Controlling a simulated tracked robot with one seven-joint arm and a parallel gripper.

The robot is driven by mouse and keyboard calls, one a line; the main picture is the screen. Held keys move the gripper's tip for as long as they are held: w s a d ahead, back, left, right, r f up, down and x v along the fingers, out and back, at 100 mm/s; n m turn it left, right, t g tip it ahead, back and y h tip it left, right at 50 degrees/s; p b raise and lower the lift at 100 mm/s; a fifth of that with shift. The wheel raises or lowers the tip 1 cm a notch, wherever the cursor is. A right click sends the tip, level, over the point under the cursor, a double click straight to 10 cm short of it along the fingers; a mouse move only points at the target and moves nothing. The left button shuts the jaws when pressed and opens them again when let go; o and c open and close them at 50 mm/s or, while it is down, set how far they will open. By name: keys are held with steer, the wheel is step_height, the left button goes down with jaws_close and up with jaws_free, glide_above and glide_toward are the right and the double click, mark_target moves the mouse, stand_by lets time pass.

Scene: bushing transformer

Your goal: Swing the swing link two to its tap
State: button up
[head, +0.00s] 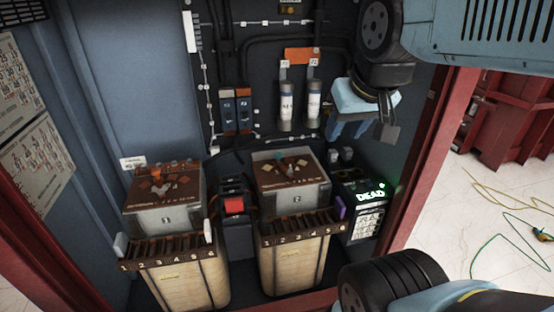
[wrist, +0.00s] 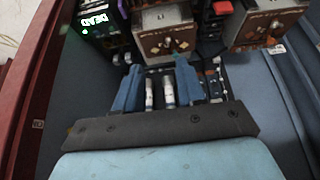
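The right-hand unit (head: 292,203), marked 2, has a brown top with orange-brown patches and a small pale link-like part (head: 291,163) in the middle. I take this for swing link two, but its exact pointing is too small to tell. A row of slots numbered from 1 (head: 300,232) runs along the front below it. My gripper (head: 368,131) hangs at the upper right of the cabinet, above and behind this unit, and touches nothing visible. In the wrist view my gripper (wrist: 157,88) has its two blue fingers spread, with nothing held; unit 2 (wrist: 166,42) lies beyond them.
A similar unit (head: 165,217), marked 1, stands at left. A red-topped box (head: 234,206) sits between them. A lit DEAD display (head: 370,196) is at right. The red cabinet frame (head: 432,150) bounds the right side.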

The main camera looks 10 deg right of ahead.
steer(key=shift+o, duration=0.7)
steer(key=shift+w+r, duration=0.1)
steer(key=shift+w, duration=0.15)
steer(key=shift+o, duration=0.8)
steer(key=w+r+m+g, duration=0.1)
steer(key=w, duration=0.7)
steer(key=shift+w+a+m, duration=0.2)
steer(key=shift+w+m, duration=0.1)
steer(key=shift+w, duration=0.05)
steer(key=m+g, duration=0.4)
steer(key=g, duration=0.1)
glide_above(278, 153)
step_height(278, 153, down, 16)
step_height(278, 153, down, 13)
steer(key=shift+s+r, duration=0.1)
steer(key=shift+c, duration=0.3)
jaws_close()
